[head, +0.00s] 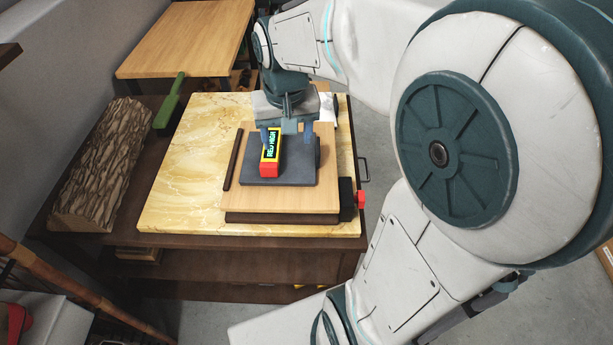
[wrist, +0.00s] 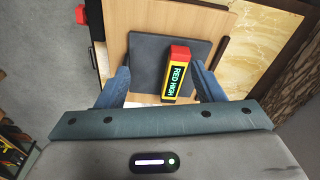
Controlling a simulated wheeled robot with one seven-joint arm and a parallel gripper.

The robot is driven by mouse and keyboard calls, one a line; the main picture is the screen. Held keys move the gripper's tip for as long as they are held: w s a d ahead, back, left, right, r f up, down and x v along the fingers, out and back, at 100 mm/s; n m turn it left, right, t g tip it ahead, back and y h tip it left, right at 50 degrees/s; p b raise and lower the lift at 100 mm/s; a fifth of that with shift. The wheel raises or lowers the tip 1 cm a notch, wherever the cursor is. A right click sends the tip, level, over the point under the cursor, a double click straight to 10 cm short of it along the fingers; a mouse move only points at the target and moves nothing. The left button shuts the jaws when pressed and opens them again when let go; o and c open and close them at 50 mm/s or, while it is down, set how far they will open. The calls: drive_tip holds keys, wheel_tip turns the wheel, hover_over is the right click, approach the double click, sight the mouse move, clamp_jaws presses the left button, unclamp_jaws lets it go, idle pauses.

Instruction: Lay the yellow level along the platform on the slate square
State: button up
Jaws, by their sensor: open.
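The slate lies on the light wooden platform (head: 250,199). My gripper (head: 287,138) is open above the slate, its fingers pointing down. In the wrist view the level (wrist: 178,84) lies between the spread fingers of my gripper (wrist: 163,82), nearer the right one, and neither finger visibly grips it. The level's far end is partly hidden in the head view.
The platform stands on a yellow marble-like board (head: 190,180) on a dark bench. A dark thin bar (head: 233,160) lies left of the slate. A log (head: 105,165) and a green-handled tool (head: 170,102) are at the left. A red knob (head: 360,199) sticks out at the right.

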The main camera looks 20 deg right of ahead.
drive_tip(key=s+f+n+t, duration=0.1)
drive_tip(key=s+f, duration=0.1)
drive_tip(key=s, duration=0.8)
drive_tip(key=shift+s+n, duration=0.4)
